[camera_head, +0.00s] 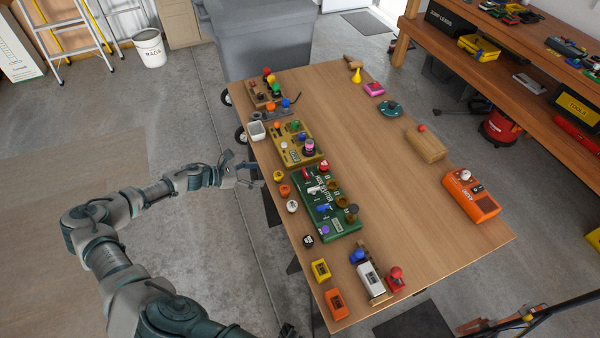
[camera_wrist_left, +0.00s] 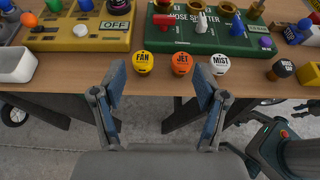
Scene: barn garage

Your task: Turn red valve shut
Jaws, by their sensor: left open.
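The green hose splitter board (camera_head: 337,225) lies on the wooden table near its left edge. A red valve handle (camera_head: 323,165) is at its far end; in the left wrist view the red handle (camera_wrist_left: 162,20) shows at the top, left of a white handle (camera_wrist_left: 200,24) and a blue handle (camera_wrist_left: 238,27). Whether the red valve is open or shut I cannot tell. My left gripper (camera_head: 250,174) is open and empty beside the table's left edge, apart from the board. Its two spread fingers (camera_wrist_left: 160,75) point toward the board. I cannot make out my right gripper.
Yellow FAN (camera_wrist_left: 143,62), orange JET (camera_wrist_left: 181,63) and white MIST (camera_wrist_left: 220,63) knobs stand between my gripper and the board. A yellow board (camera_head: 293,150) and white bin (camera_head: 256,130) lie beyond. The table middle (camera_head: 375,170) is clear. An orange box (camera_head: 470,196) sits right.

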